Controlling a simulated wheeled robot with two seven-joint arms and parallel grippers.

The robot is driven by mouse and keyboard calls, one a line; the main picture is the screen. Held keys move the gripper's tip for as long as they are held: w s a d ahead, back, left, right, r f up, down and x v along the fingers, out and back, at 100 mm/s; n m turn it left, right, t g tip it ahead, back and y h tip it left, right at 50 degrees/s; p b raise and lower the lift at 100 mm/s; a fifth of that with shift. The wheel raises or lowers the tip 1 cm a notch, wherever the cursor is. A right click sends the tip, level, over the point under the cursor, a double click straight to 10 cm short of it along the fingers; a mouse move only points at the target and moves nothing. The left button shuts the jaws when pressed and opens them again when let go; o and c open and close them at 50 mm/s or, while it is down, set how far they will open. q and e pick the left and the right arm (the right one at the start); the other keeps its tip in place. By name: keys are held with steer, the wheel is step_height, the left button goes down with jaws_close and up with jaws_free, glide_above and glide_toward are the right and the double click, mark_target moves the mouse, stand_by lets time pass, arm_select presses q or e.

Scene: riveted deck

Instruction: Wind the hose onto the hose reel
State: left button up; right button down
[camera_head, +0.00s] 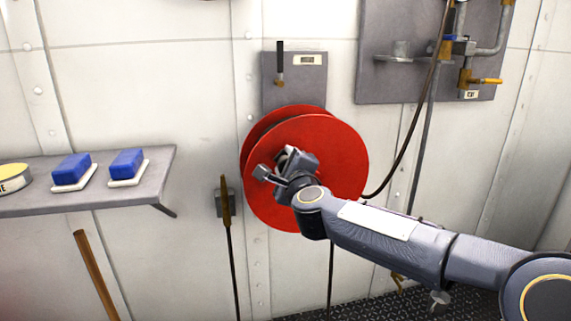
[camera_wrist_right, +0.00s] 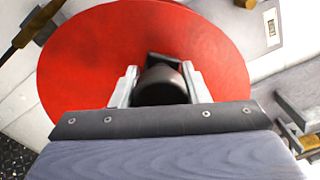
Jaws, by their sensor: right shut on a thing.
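The red hose reel (camera_head: 330,150) is mounted on the white wall in the middle of the head view. It also fills much of the right wrist view (camera_wrist_right: 90,50). My right gripper (camera_head: 277,166) is in front of the reel's face. In the right wrist view its fingers are shut on a dark round handle (camera_wrist_right: 160,86) at the reel's face. A thin dark hose (camera_head: 418,112) hangs from the upper right panel and curves in to the reel's lower right edge. My wrist hides part of the reel's face. My left gripper is not in view.
A grey shelf (camera_head: 120,197) at left holds two blue blocks (camera_head: 71,168) on white bases and a yellow round tin (camera_head: 14,178). A grey plate with a black handle (camera_head: 280,62) is above the reel. A pipe panel (camera_head: 380,80) is at upper right.

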steer(key=c, duration=0.9)
jaws_free()
steer(key=shift+w+d+r, duration=0.1)
steer(key=shift+d+r, duration=0.15)
steer(key=shift+r, duration=0.05)
steer(key=shift+f, duration=0.1)
steer(key=shift+v, duration=3.9)
